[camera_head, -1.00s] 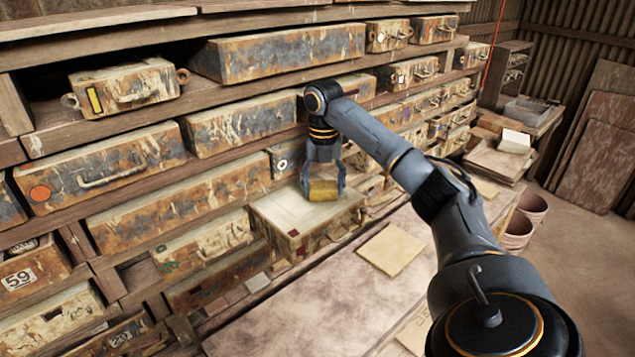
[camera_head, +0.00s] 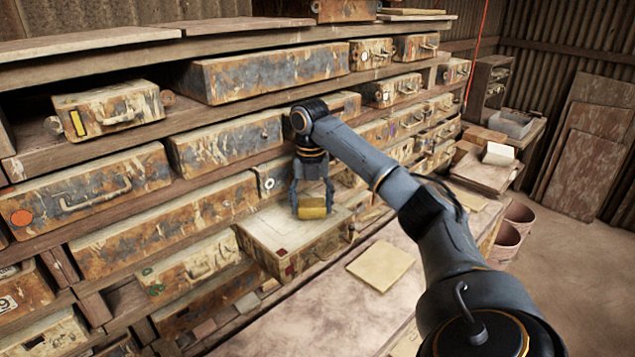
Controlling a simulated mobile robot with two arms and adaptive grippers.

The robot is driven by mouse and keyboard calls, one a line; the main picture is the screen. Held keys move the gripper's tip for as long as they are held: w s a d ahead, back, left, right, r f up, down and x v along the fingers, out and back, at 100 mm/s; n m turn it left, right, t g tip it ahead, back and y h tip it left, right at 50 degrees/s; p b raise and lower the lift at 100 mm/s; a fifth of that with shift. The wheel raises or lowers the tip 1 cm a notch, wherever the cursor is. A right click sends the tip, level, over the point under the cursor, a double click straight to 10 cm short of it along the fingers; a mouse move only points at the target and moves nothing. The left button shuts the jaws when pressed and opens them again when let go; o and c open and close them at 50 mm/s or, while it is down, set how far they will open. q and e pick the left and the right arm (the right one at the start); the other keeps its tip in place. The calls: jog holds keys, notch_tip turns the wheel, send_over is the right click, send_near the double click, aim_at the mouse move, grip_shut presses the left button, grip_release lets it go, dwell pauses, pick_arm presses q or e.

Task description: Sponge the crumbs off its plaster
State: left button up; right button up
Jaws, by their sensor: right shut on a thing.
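My right gripper (camera_head: 312,205) is shut on a yellow sponge (camera_head: 312,208). It points down over the back part of a pale plaster box (camera_head: 275,237) that juts out of the shelf. The sponge is at the box's pale top face; I cannot tell whether it touches. Crumbs are too small to make out. The box has a handle on its right front side. My left gripper is not in view.
Shelves of worn plaster moulds (camera_head: 265,72) rise behind and left. A workbench (camera_head: 320,310) lies in front, with a square tan tile (camera_head: 381,266) on it. Buckets (camera_head: 512,235) stand on the floor at right. The bench top left of the tile is clear.

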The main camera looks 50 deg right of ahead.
aim_at(279, 232)
jog(key=shift+w+a+r, duration=0.1)
jog(key=shift+w+a, duration=0.05)
jog(key=shift+a, duration=1)
jog(key=shift+w+a+f, duration=0.1)
jog(key=shift+w+a, duration=0.1)
jog(key=shift+a, duration=0.95)
jog(key=shift+w+a+r, duration=0.1)
jog(key=shift+w+a, duration=0.05)
jog(key=shift+a, duration=1)
jog(key=shift+w+a, duration=0.1)
jog(key=shift+a, duration=1.4)
jog(key=shift+r, duration=2.9)
notch_tip(279, 232, up, 3)
jog(key=shift+f, duration=0.15)
